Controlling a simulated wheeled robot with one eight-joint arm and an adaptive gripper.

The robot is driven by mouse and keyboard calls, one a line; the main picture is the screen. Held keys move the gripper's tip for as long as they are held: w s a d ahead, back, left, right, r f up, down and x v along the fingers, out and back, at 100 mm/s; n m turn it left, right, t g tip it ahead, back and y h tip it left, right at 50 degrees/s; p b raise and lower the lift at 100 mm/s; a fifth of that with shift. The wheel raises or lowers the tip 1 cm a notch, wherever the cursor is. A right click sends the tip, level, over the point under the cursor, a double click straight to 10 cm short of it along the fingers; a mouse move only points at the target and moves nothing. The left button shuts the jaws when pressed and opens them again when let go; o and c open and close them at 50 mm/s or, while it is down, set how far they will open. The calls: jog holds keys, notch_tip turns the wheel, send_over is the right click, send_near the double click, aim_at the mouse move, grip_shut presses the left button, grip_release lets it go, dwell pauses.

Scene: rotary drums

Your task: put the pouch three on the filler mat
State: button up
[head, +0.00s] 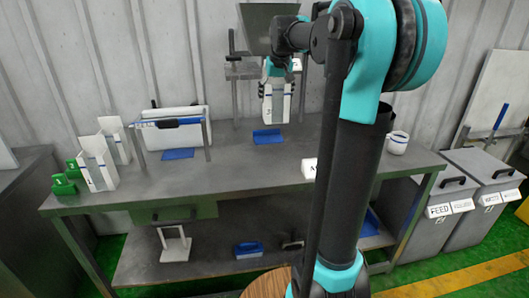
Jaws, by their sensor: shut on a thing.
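My gripper (279,68) is shut on a white open-topped pouch (277,101), which hangs upright in front of the hopper stand. Any number on this pouch is too small to read. A small blue mat (268,137), which looks like the filler mat, lies on the bench below the hopper. The pouch is above the mat and apart from it. Two other white pouches stand at the bench's left end, one at the front (98,165) and one behind it (115,138).
A grey hopper (266,27) on a stand rises behind the held pouch. A frame with a bar (171,123) stands left over another blue mat (178,154). Green markers (63,185) sit at the left edge. A white cup (398,142) stands right. My arm hides part of the bench.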

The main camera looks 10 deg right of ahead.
notch_tip(320, 180, down, 18)
jog(key=shift+f, duration=0.2)
jog(key=shift+f, duration=0.1)
dwell(0.3)
jog(key=o, duration=1.8)
